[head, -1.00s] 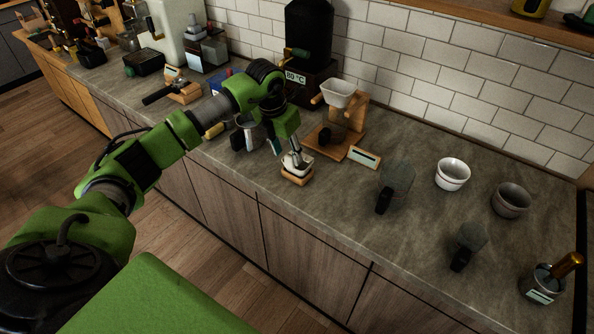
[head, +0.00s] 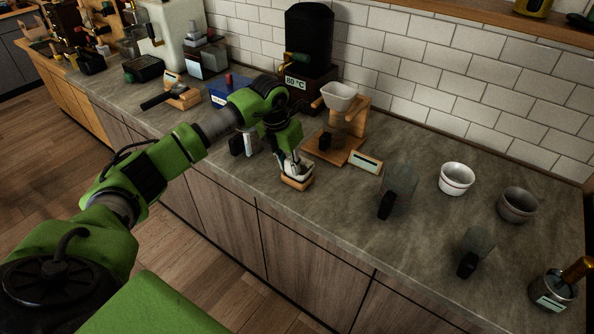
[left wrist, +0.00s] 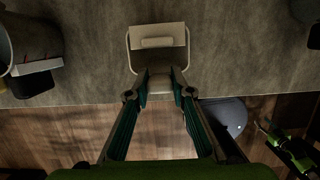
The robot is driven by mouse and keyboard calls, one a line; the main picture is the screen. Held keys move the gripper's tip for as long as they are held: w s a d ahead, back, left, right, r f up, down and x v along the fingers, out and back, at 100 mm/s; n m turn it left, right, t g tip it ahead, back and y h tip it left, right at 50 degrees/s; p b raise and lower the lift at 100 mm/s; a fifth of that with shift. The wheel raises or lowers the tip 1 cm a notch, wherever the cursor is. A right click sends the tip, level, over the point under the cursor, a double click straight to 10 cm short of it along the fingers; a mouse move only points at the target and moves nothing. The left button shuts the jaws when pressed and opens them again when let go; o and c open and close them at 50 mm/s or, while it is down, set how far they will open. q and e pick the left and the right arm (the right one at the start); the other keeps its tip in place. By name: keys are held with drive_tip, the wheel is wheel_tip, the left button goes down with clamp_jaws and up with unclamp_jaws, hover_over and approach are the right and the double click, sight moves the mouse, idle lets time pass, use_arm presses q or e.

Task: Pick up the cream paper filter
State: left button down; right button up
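The cream paper filter (left wrist: 160,81) shows in the left wrist view as a pale piece between my fingertips, at the front of a small holder (left wrist: 158,36). In the head view the pale filter (head: 299,169) sits low at my fingertips, over the small wooden holder (head: 297,183) near the counter's front edge. My left gripper (left wrist: 160,75) reaches down from above with a finger on each side of the filter. I cannot tell whether the fingers press on it. A green and black part at the right of the left wrist view may be my right gripper; its fingers are unclear.
A wooden dripper stand (head: 341,145) with a white cone and a label card (head: 366,161) stand just right. A dark 80 °C dispenser (head: 308,55) is behind. Glass vessels (head: 398,187) and cups (head: 456,179) are farther right. Bare counter lies between them.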

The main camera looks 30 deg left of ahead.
use_arm(q)
drive_tip(key=shift+r, duration=0.2)
drive_tip(key=shift+r+p, duration=0.5)
drive_tip(key=shift+r, duration=0.1)
drive_tip(key=shift+r, duration=0.35)
drive_tip(key=shift+w+p+v, duration=0.2)
drive_tip(key=shift+p+v, duration=0.35)
drive_tip(key=shift+v, duration=0.2)
drive_tip(key=shift+w+p+v, duration=0.15)
drive_tip(key=shift+p+v, duration=0.45)
drive_tip(key=shift+v, duration=0.15)
drive_tip(key=shift+w+p+v, duration=0.2)
drive_tip(key=shift+p+v, duration=0.35)
drive_tip(key=shift+v, duration=0.25)
drive_tip(key=shift+r, duration=0.1)
